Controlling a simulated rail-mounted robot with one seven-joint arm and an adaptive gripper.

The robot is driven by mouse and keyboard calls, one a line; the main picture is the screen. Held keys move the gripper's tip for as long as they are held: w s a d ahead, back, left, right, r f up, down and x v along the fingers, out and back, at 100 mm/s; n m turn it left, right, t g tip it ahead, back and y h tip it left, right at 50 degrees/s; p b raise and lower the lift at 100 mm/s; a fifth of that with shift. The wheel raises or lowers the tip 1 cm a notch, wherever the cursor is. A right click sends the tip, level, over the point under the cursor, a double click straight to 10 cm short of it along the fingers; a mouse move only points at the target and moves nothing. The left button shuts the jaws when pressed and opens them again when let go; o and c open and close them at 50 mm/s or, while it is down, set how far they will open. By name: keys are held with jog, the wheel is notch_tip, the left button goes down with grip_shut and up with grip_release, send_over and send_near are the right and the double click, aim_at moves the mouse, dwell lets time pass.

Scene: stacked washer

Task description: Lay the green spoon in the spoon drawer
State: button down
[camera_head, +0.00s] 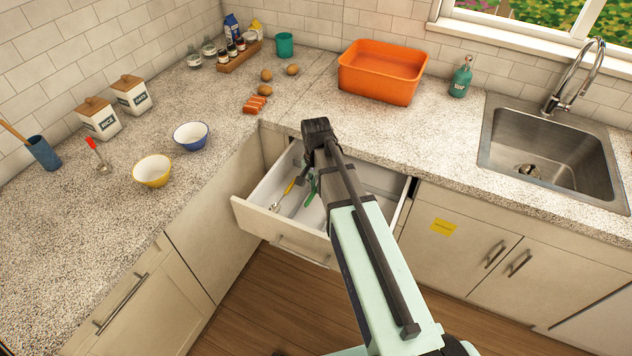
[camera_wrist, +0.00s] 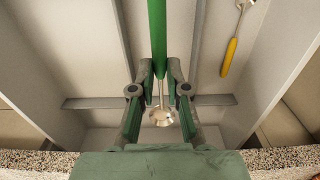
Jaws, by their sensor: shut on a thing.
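The green spoon has a green handle (camera_wrist: 157,35) and a metal bowl (camera_wrist: 160,117). My gripper (camera_wrist: 160,75) is shut on it near the lower end of the handle. In the head view the green handle (camera_head: 312,190) shows beside my gripper, over the open drawer (camera_head: 265,216); my arm hides part of it. In the wrist view the spoon is over a middle compartment, between two dividers. I cannot tell whether it touches the drawer floor. A yellow-handled utensil (camera_wrist: 229,57) lies in the compartment to the right; it also shows in the head view (camera_head: 289,185).
A red-handled utensil (camera_head: 97,155), a yellow bowl (camera_head: 153,171) and a blue bowl (camera_head: 190,135) stand on the left counter. An orange tub (camera_head: 380,72) is behind the drawer. A yellow label (camera_head: 444,227) is on the cabinet front to the right. The counter edge is close to my gripper.

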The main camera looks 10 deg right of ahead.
jog(key=shift+f+b, duration=2.75)
jog(key=shift+f, duration=2.2)
jog(key=c, duration=1.1)
grip_release()
jog(key=shift+r, duration=0.15)
notch_tip(320, 180, up, 12)
jog(key=shift+f, duration=0.1)
